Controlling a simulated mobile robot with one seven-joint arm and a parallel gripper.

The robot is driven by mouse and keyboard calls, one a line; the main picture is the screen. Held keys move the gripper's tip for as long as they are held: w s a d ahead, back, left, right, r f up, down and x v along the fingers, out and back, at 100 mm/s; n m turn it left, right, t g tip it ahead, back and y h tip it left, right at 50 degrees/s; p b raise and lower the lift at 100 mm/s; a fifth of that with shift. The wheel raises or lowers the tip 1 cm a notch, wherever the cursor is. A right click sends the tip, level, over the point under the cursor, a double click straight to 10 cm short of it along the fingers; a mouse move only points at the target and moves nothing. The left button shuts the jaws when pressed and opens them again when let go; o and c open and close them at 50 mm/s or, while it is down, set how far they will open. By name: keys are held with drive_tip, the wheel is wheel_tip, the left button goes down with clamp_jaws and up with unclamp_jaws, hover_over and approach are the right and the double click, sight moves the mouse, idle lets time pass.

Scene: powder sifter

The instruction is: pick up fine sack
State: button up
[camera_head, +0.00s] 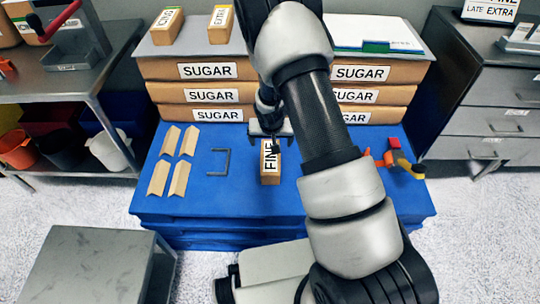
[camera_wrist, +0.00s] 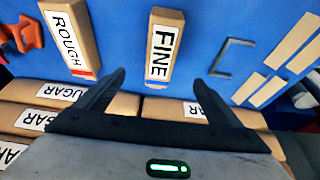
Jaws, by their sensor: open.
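The fine sack (camera_head: 270,178) is a small tan block with a white FINE label. It lies on the blue surface (camera_head: 225,205), partly covered at its far end by my gripper in the head view. In the wrist view the fine sack (camera_wrist: 162,48) appears centred ahead, its near end between the two fingertips in the picture. My gripper (camera_wrist: 160,80) is open, with nothing between its fingers. In the head view my gripper (camera_head: 270,133) is over the sack's far end; the exact height gap is hard to tell.
A similar ROUGH sack (camera_wrist: 72,38) lies to the left in the wrist view. A grey handle-like bracket (camera_head: 221,161) and several tan strips (camera_head: 179,178) lie left of the fine sack in the head view. Stacked SUGAR sacks (camera_head: 205,95) stand behind. Coloured small parts (camera_head: 392,158) lie right.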

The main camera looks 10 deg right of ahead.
drive_tip(key=b, duration=0.3)
approach(270, 154)
drive_tip(key=x, duration=0.4)
drive_tip(key=shift+d+f, duration=0.25)
drive_tip(key=shift+f, duration=0.1)
drive_tip(key=shift+a+b+x, duration=0.2)
drive_tip(key=shift+b+x, duration=0.65)
drive_tip(key=shift+x, duration=2.25)
drive_tip(key=shift+s, duration=0.1)
drive_tip(key=c, duration=2)
drive_tip(key=shift+r, duration=0.15)
